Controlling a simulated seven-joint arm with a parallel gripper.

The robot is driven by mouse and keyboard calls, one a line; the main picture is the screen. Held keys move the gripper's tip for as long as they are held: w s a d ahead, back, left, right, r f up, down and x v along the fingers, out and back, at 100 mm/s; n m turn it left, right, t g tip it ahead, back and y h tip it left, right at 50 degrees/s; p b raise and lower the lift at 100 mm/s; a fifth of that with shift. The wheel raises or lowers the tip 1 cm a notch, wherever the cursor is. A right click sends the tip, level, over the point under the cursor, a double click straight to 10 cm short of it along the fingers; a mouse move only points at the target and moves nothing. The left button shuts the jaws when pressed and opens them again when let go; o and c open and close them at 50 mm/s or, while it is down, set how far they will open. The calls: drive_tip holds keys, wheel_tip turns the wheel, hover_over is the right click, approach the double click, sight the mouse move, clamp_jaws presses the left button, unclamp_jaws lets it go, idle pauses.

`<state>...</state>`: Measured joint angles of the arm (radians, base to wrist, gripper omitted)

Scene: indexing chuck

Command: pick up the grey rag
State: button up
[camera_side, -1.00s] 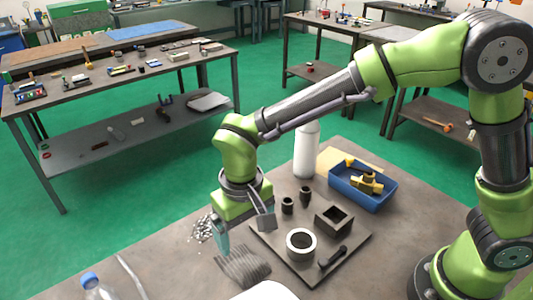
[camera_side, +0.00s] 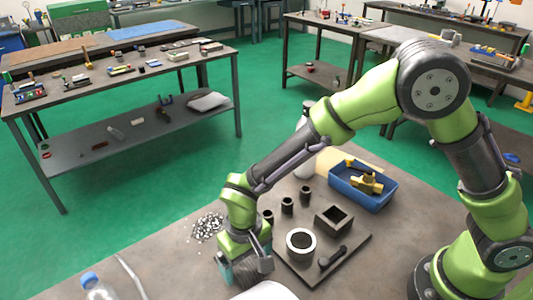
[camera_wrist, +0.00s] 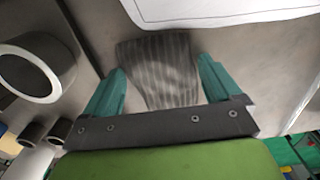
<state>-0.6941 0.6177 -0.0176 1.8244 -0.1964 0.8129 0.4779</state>
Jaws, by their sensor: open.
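The grey rag (camera_wrist: 160,68) is striped and lies on the table between the two teal fingers of my gripper (camera_wrist: 160,88) in the wrist view. The fingers stand apart on either side of it, and I cannot tell whether they touch it. In the side view my gripper (camera_side: 243,270) is low at the table, and the rag (camera_side: 262,281) is mostly hidden behind it.
A dark plate (camera_side: 358,240) with a ring (camera_side: 300,243), a square block (camera_side: 333,220) and small cylinders lies to the right. Metal chips (camera_side: 207,227) lie to the left. A white object (camera_side: 268,291) is close in front, a bottle (camera_side: 98,288) front left, and a blue bin (camera_side: 350,192) behind.

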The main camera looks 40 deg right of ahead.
sight(247, 262)
drive_tip(key=shift+c, duration=0.5)
drive_tip(key=c, duration=1)
drive_tip(key=shift+r, duration=0.1)
drive_tip(key=shift+c, duration=0.2)
wheel_tip(247, 262, up, 10)
